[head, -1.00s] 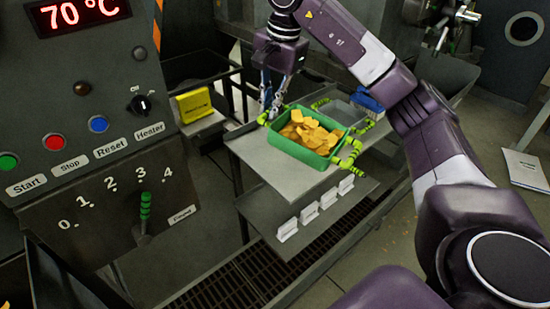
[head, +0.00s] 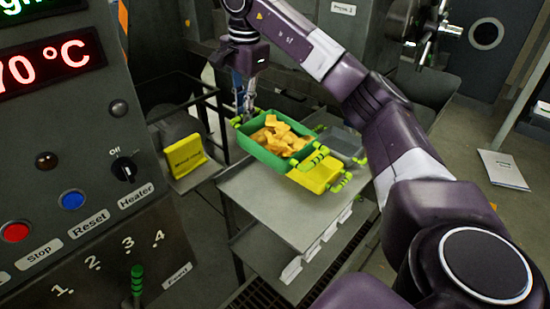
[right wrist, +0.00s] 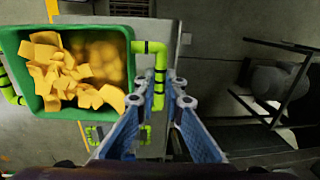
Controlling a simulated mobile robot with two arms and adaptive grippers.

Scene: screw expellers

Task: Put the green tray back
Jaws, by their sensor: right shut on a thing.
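The green tray (head: 262,154), filled with orange-yellow chunks (head: 280,137), is at the far end of a grey metal table (head: 265,195). It has striped yellow-green handles and also shows in the right wrist view (right wrist: 18,80). My right gripper (head: 245,112) is shut on the tray's far-left handle; its blue fingers (right wrist: 165,98) flank that handle in the right wrist view. The tray looks raised above the table, roughly level. A yellow tray (head: 316,177) with similar handles is just right of it, partly overlapped. My left gripper is not in view.
A grey tray (head: 348,143) is behind the yellow one. A control panel (head: 90,190) with buttons and a lever fills the left. The table's front part is bare. White labels line the lower shelf.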

